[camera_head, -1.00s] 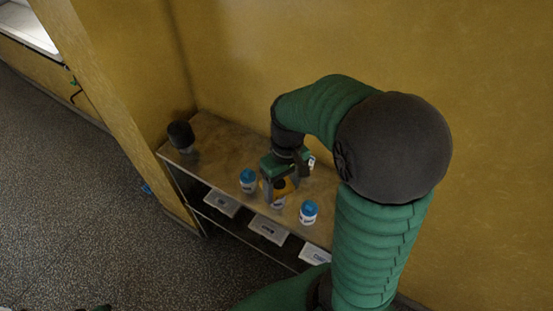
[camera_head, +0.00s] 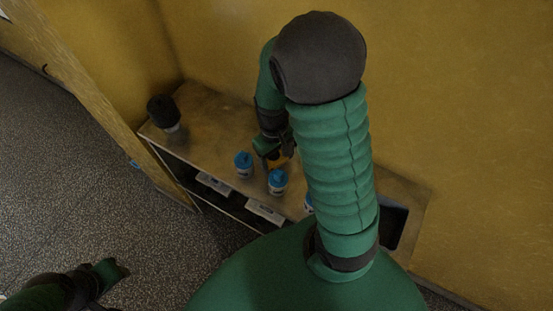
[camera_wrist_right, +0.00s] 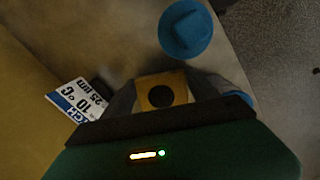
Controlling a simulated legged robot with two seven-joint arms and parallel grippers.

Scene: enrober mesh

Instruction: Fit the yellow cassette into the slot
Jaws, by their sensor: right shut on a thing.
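The yellow cassette (camera_head: 278,161) is in my right gripper (camera_head: 271,150) above the counter, mostly hidden by the gripper in the head view. In the right wrist view the cassette (camera_wrist_right: 147,84) shows as a small yellow block with a round dark centre, between the two fingers of the right gripper (camera_wrist_right: 160,90). My left gripper (camera_head: 108,272) is low at the left of the head view, over the floor, away from the counter; its fingers are too unclear to judge. No slot for the cassette can be made out for certain.
The counter (camera_head: 215,118) holds blue-lidded jars (camera_head: 243,165) (camera_head: 277,182) near its front edge and a dark-topped container (camera_head: 163,112) at the left. A dark rectangular opening (camera_head: 393,222) is at its right end. A printed label (camera_wrist_right: 78,100) lies beside the right gripper.

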